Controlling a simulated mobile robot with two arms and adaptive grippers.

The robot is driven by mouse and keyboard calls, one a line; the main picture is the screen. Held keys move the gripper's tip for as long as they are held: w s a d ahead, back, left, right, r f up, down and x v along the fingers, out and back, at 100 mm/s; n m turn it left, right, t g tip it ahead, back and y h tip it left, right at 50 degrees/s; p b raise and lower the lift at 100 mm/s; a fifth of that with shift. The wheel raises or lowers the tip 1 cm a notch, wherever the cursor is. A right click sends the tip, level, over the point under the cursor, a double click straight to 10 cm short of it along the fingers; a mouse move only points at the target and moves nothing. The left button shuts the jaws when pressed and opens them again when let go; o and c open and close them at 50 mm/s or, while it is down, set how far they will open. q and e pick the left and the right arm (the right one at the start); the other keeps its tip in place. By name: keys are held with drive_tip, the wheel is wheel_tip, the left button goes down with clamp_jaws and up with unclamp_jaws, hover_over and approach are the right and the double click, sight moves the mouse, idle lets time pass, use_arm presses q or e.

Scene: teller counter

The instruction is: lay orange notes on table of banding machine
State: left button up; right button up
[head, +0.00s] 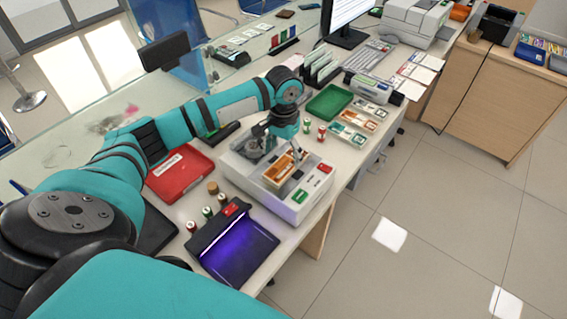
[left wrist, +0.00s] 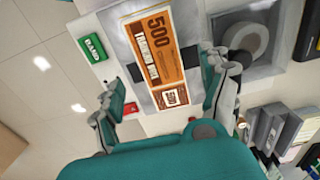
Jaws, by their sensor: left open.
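The stack of orange notes (head: 279,172) lies on the table of the white banding machine (head: 290,211). In the left wrist view the orange notes (left wrist: 152,45) show a large "500" and lie flat and lengthwise between my fingers. My left gripper (head: 284,151) is just above the notes. Its two fingers (left wrist: 165,85) are spread, one on each side of the notes, with visible gaps. The green BAND button (left wrist: 93,48) is beside the notes, and a grey roll (left wrist: 246,42) sits on the other side. My right gripper is not in view.
A red tray (head: 180,172), small rolls and a purple-lit device (head: 238,250) are left of the machine. A green tray (head: 329,102) and more note stacks (head: 354,128) lie beyond it. A glass screen runs along the counter's far side.

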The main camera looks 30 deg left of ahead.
sight(283, 166)
use_arm(q)
wheel_tip(283, 166, up, 7)
drive_tip(key=b, duration=0.1)
idle(0.7)
